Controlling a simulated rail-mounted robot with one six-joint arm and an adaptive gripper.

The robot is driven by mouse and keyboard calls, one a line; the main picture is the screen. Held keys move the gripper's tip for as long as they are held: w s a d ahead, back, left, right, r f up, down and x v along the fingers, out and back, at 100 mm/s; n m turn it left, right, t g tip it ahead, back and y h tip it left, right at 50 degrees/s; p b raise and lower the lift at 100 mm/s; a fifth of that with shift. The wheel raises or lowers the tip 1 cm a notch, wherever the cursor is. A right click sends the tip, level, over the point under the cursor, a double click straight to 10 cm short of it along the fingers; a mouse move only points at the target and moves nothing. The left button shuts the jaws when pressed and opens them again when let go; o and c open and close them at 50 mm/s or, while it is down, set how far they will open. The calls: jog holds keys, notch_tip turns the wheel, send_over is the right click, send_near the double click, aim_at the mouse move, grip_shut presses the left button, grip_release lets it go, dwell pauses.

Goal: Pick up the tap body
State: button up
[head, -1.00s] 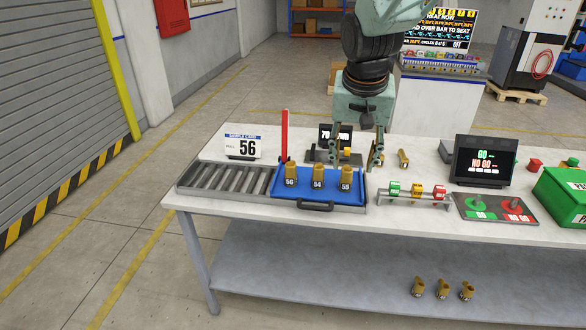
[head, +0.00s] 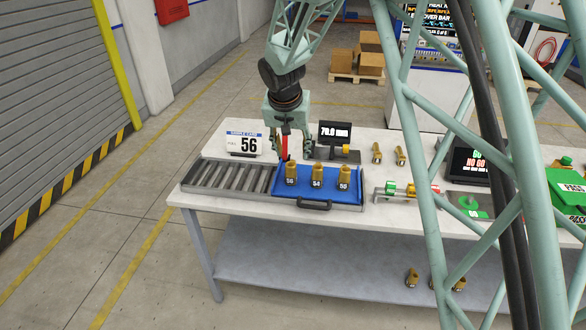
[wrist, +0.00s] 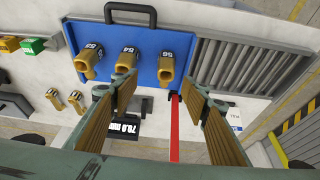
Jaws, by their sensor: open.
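Three brass tap bodies stand upright in a row on a blue tray (head: 338,193). The left one (head: 291,171) is labelled 56, the middle one (head: 317,175) 54; the right label is hard to read. In the wrist view the 56 body (wrist: 166,66) is at the right of the row, beside the 54 body (wrist: 127,62). My gripper (head: 295,152) is open and empty, above and behind the tray's left part. In the wrist view its fingers (wrist: 157,88) spread apart, with the 56 body beyond the gap, not touched. A sample card (head: 245,142) reads 56.
A red upright bar (head: 284,144) stands close to my gripper at the tray's back left. Grey rollers (head: 228,178) adjoin the tray. Behind it is a gauge display (head: 334,132). Two more brass bodies (head: 377,152) stand further right. Pale green struts hide part of the bench's right.

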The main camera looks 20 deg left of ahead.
aim_at(291, 170)
jog(key=shift+w+a+f, duration=0.1)
jog(key=shift+a+f, duration=0.1)
jog(key=shift+a, duration=0.25)
jog(key=shift+w+a+f, duration=0.1)
jog(key=shift+a+f, duration=0.1)
jog(key=shift+a, duration=0.2)
jog(key=shift+x, duration=4.3)
jog(key=shift+p+x, duration=0.3)
jog(key=shift+x, duration=2.25)
jog(key=shift+c, duration=0.7)
jog(key=c, duration=1.1)
